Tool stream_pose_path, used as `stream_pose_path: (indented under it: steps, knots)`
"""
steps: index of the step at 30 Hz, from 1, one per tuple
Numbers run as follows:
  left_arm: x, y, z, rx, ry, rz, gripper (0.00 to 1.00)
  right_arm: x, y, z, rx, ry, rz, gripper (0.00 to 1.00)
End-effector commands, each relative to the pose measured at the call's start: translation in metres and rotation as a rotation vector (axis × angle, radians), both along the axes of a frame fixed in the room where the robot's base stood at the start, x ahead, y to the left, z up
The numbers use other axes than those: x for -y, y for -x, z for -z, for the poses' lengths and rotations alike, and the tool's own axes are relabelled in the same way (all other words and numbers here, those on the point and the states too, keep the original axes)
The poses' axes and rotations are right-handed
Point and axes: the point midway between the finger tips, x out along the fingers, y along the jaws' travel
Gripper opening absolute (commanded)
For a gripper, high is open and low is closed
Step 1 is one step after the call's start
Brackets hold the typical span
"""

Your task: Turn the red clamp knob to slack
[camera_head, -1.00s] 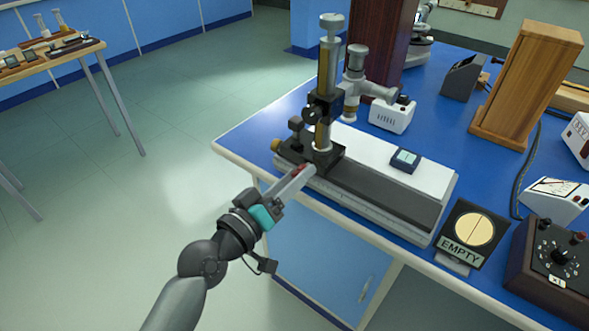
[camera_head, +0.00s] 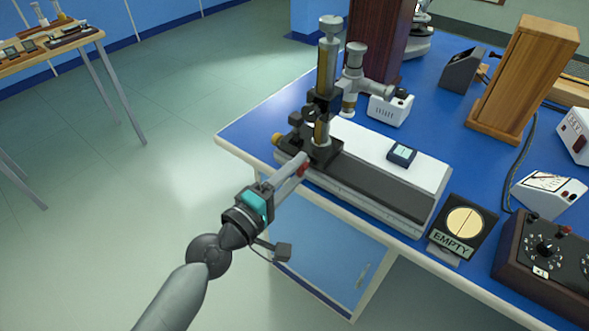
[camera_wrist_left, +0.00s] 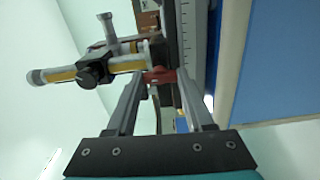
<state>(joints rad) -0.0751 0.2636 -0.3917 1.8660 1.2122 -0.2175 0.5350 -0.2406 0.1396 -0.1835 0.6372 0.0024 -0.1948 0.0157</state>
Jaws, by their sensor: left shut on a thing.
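The red clamp knob (camera_head: 303,168) is on the near side of the black carriage (camera_head: 325,152) of the brass and grey microscope (camera_head: 326,75). My left gripper (camera_head: 297,164) reaches it from the lower left and is shut on it. In the left wrist view the red knob (camera_wrist_left: 160,75) sits between the tips of the two fingers, partly covered by them. The knob's angle cannot be read. My right gripper is not in view.
The carriage stands on a long graduated bed (camera_head: 385,188) at the bench's front left corner. A small dark display box (camera_head: 402,154) lies on the bed. An EMPTY sign (camera_head: 463,228) and a dial box (camera_head: 545,255) stand to the right. Open floor lies left.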

Motion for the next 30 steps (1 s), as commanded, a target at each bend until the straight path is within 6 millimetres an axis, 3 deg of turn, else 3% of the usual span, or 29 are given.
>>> stream_pose_path:
  steps: [20, 21, 28, 30]
  knots:
    - [-0.0003, -0.0004, -0.0003, -0.04, 0.056, -0.001, 0.0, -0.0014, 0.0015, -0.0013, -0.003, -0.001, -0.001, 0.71]
    - [-0.0003, -0.0004, -0.0003, -0.04, 0.056, -0.001, 0.55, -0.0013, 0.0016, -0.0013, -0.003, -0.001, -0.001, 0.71]
    - [-0.0002, -0.0003, -0.0002, -0.038, 0.054, -0.001, 0.81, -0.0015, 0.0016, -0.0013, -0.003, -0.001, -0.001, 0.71]
    - [-0.0001, -0.0002, -0.0002, -0.038, 0.054, -0.001, 0.82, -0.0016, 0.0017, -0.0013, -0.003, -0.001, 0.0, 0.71]
